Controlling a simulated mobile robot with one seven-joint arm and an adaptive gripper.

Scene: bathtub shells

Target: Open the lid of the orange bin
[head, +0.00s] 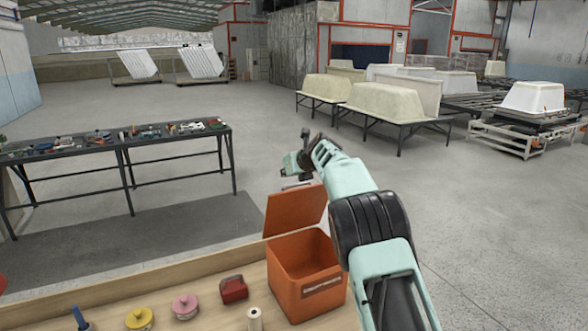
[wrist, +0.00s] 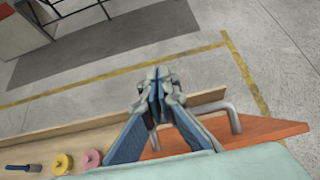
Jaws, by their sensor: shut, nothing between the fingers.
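The orange bin (head: 306,292) stands on the wooden table at the front, with its dark inside visible from above. Its orange lid (head: 293,211) is raised at the bin's back edge and tilted up. In the wrist view the lid (wrist: 265,132) shows at the lower right with a grey bar handle (wrist: 233,117). My gripper (wrist: 158,88) is shut and empty, with its fingers together near the handle at its left. In the head view my gripper (head: 303,158) is above the lid's top edge. My arm covers part of the bin's right side.
On the wooden table (head: 205,285) left of the bin are a red box (head: 233,289), a pink disc (head: 185,306), a yellow disc (head: 139,318) and a pale roll (head: 255,319). A black tool table (head: 180,148) stands behind. Open floor lies beyond the bin.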

